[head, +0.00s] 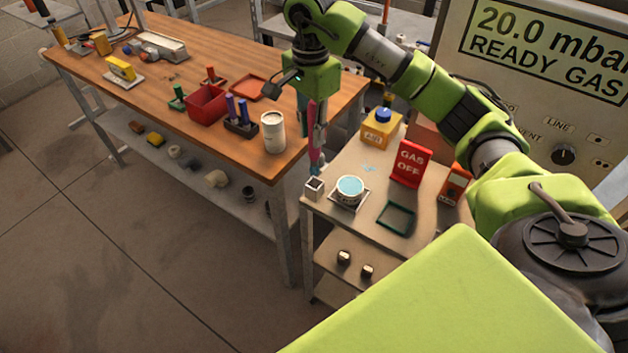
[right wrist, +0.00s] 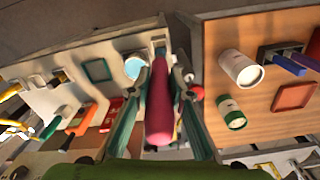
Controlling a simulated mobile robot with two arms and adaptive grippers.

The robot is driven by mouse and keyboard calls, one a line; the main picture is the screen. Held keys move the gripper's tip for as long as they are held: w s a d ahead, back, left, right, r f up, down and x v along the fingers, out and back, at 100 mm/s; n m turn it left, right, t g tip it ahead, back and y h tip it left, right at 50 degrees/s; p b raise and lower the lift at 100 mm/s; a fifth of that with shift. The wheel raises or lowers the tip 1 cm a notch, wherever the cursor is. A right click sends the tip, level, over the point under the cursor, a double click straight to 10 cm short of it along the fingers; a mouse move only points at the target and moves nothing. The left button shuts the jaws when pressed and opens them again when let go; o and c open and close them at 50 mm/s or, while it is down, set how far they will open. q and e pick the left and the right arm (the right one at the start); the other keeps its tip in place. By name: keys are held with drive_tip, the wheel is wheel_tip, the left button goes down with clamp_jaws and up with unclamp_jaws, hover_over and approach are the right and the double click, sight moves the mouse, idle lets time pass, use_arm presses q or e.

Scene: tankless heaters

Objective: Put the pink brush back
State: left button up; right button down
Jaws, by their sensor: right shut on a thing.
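The pink brush (head: 312,140) hangs upright, bristle end down, in my right gripper (head: 315,128). In the right wrist view the pink brush (right wrist: 160,115) lies between the two fingers of my right gripper (right wrist: 167,72), which are shut on it. A small white square holder (head: 314,188) stands at the near left corner of the small cart, just below the brush's lower end. A narrow gap seems to show between them, but I cannot tell for sure. My left gripper is not in view.
A tub of blue paste (head: 350,188) stands close to the right of the holder on the cart (head: 365,226). A green frame (head: 397,217), red GAS OFF sign (head: 410,164) and yellow container (head: 380,128) are farther right. A white canister (head: 273,132) stands on the wooden bench (head: 190,120).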

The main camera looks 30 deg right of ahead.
sight(312, 157)
wheel_tip(312, 157, down, 4)
drive_tip(key=shift+f, duration=0.15)
wheel_tip(312, 157, down, 5)
drive_tip(key=shift+f+p, duration=0.1)
drive_tip(key=shift+p, duration=0.9)
drive_tip(key=c, duration=1.8)
unclamp_jaws()
drive_tip(key=shift+c, duration=0.2)
